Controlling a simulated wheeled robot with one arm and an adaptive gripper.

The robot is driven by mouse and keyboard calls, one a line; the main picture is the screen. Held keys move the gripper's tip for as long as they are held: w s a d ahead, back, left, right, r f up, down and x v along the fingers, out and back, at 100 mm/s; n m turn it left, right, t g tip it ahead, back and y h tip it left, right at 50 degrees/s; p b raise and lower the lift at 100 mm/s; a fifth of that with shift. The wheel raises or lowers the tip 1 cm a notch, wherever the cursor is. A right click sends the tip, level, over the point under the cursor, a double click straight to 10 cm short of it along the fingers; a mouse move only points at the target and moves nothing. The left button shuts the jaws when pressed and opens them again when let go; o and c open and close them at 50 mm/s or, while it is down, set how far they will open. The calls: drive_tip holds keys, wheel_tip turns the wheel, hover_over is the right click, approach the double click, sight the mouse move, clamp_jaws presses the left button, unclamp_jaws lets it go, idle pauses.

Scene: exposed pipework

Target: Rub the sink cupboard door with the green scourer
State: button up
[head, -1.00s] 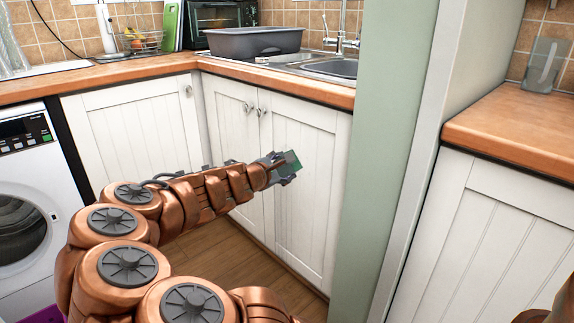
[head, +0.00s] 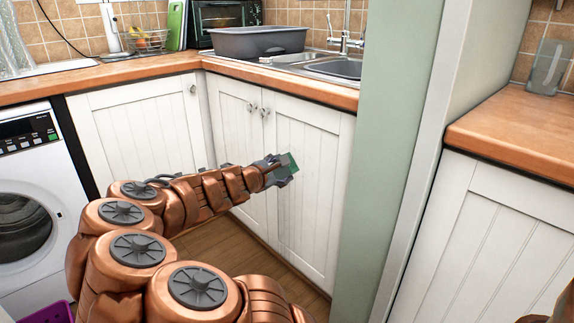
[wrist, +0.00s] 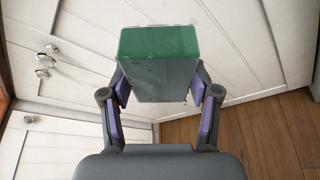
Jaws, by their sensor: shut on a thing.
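The green scourer (wrist: 158,42) is a block with a green face and a grey body, held out ahead of the wrist. It also shows in the head view (head: 291,163) as a small green patch. My gripper (head: 280,171) is shut on it, with a finger on each side of the grey part in the wrist view (wrist: 159,95). The sink cupboard door (head: 313,200) is white and panelled, below the sink (head: 338,67). The scourer is in front of this door in the head view; I cannot tell whether it touches.
A green-grey wall end (head: 385,150) stands just right of the door. An orange-brown worktop (head: 290,84) overhangs the cupboards. Knobs (head: 265,112) stick out at the door edges. A washing machine (head: 35,200) stands at left.

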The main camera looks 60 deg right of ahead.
drive_tip(key=w+d+f+p, duration=0.3)
drive_tip(key=w+d+f, duration=0.15)
drive_tip(key=w, duration=0.35)
drive_tip(key=shift+s+d+f+b, duration=0.1)
drive_tip(key=shift+s+d, duration=0.2)
drive_tip(key=shift+d, duration=0.55)
drive_tip(key=shift+s+d+f+b, duration=0.15)
drive_tip(key=shift+s+d, duration=0.15)
drive_tip(key=shift+d, duration=0.5)
drive_tip(key=shift+s+d+r+b, duration=0.1)
drive_tip(key=shift+s+d, duration=0.2)
drive_tip(key=shift+d, duration=0.55)
drive_tip(key=shift+s+d, duration=0.2)
drive_tip(key=shift+d, duration=0.45)
drive_tip(key=shift+s+f+b, duration=0.1)
drive_tip(key=shift+b, duration=0.25)
drive_tip(key=s+b, duration=0.1)
drive_tip(key=s+a+b, duration=0.1)
drive_tip(key=s+b, duration=0.1)
drive_tip(key=shift+s, duration=0.3)
drive_tip(key=shift+w, duration=0.1)
